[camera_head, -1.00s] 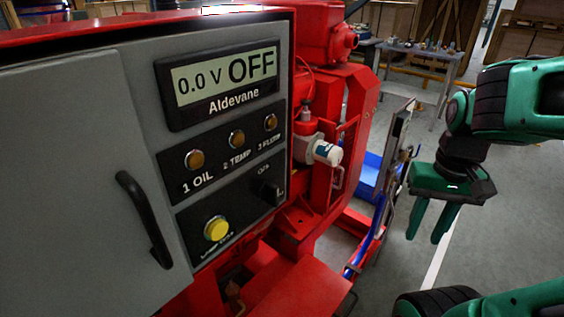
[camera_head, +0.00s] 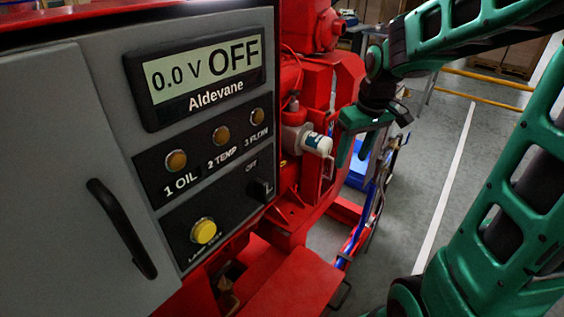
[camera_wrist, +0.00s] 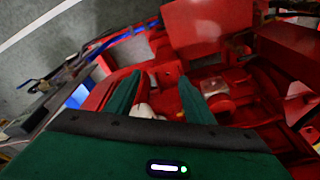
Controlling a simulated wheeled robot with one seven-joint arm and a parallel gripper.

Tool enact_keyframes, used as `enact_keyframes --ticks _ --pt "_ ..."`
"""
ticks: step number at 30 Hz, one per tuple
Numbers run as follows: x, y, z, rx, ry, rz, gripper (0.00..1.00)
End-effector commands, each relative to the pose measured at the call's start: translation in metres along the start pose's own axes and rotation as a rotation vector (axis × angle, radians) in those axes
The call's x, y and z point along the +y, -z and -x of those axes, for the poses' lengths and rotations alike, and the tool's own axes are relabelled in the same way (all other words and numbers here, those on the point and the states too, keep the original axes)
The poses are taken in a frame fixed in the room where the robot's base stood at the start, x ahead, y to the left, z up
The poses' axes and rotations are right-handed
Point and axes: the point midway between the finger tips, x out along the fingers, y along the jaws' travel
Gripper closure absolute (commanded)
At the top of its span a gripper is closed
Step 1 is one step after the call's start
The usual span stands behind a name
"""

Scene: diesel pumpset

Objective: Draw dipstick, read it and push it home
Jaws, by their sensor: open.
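My gripper (camera_head: 355,150) is open, its green fingers pointing down beside the red pumpset (camera_head: 345,85). In the head view it appears just right of a white cylindrical canister (camera_head: 318,143). In the wrist view my gripper (camera_wrist: 160,85) has its fingers apart over red engine parts, with a small whitish piece (camera_wrist: 143,110) showing between them. I cannot tell whether that piece is the canister. I cannot pick out the dipstick surely in either view. A thin dark loop (camera_head: 342,295) shows low beside the red base; what it is I cannot tell.
The grey control panel (camera_head: 95,150) fills the left, its display reading 0.0 V OFF, with a black door handle (camera_head: 122,230) and a yellow button (camera_head: 203,231). A blue bin (camera_head: 357,172) and blue hose lie beyond my gripper. Grey floor (camera_head: 440,140) is open at right.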

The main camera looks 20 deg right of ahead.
Motion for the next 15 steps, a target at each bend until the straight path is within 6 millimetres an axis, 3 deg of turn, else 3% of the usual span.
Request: enact_keyframes --ticks 1,3,6,10,15 --pt "-0.01 0.028 -0.011 0.019 0.019 0.076 0.52" --pt "-0.024 0.063 -0.023 0.059 0.045 0.176 0.52" --pt "-0.046 0.104 -0.039 0.109 0.084 0.295 0.52" --pt "-0.069 0.14 -0.054 0.162 0.123 0.4 0.52" --pt "-0.084 0.161 -0.063 0.196 0.148 0.461 0.52"
